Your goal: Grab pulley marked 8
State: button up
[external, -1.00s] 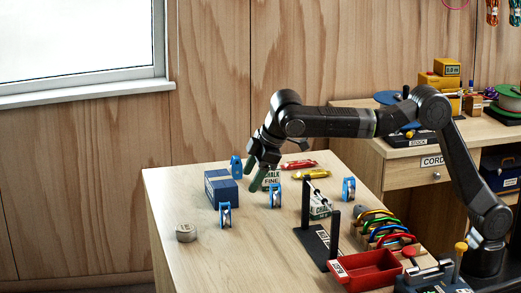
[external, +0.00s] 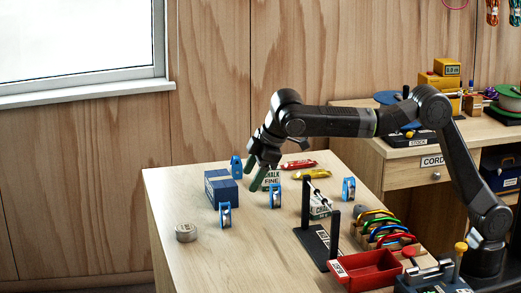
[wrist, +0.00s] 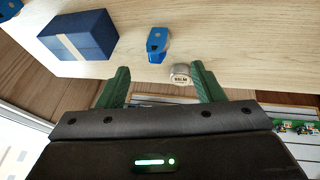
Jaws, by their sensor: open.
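Several blue pulleys stand on the light wood table. In the external view, one (external: 236,167) is behind the blue box, one (external: 225,215) in front of it, one (external: 276,196) near the middle and one (external: 349,189) further right. Their numbers are too small to read.
The blue box (external: 222,190) sits close to two pulleys. A round tin (external: 186,233) lies at front left. A black stand (external: 316,241), red tray (external: 367,268) and coloured carabiners (external: 385,228) crowd the right.

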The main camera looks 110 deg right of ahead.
jog(key=shift+c, duration=0.8)
